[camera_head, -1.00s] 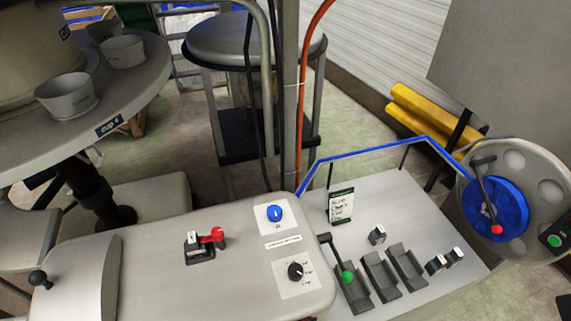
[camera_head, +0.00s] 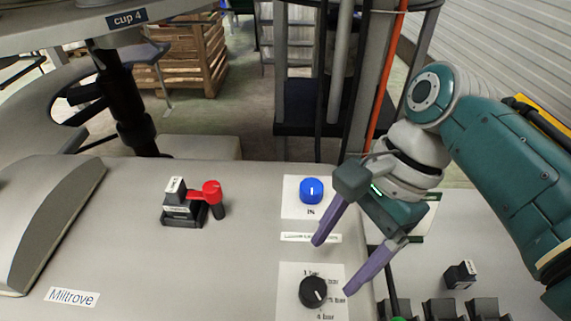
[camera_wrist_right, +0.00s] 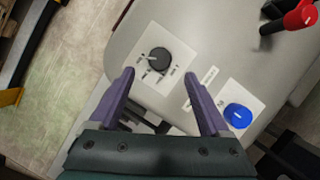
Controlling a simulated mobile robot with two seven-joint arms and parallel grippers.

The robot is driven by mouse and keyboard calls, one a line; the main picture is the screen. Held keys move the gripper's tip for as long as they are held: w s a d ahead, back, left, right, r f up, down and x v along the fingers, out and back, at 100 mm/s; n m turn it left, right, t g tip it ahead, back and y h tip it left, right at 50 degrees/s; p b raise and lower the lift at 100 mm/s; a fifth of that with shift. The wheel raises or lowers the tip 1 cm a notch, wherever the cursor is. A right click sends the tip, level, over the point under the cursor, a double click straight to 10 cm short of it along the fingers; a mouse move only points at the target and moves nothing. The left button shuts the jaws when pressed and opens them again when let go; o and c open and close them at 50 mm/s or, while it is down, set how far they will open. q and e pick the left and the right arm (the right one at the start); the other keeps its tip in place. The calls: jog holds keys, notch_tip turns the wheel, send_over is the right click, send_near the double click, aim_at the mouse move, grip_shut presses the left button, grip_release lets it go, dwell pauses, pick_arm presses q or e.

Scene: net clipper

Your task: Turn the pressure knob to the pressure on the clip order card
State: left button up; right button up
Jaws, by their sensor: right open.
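The pressure knob (camera_head: 313,291) is a black round dial on a white label plate with several bar markings, on the grey machine top. Its pale pointer mark seems to face the right side of the plate; the exact marking is too small to tell. It also shows in the right wrist view (camera_wrist_right: 159,60), ahead of and between my fingertips. My right gripper (camera_head: 333,267) is open, its purple fingers pointing down towards the knob, apart from it and empty. The clip order card is mostly hidden behind my right arm; its pressure cannot be read. My left gripper is out of view.
A blue knob (camera_head: 311,190) sits behind the pressure knob. A red-handled lever (camera_head: 212,193) on a black base stands to the left. Black pedal-like rockers (camera_head: 445,309) are at the lower right. The machine top between lever and knobs is clear.

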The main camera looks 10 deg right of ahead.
aim_at(316, 288)
jog(key=b+x, duration=0.2)
jog(key=x, duration=0.5)
jog(key=shift+f, duration=0.1)
jog(key=c, duration=0.6)
grip_shut()
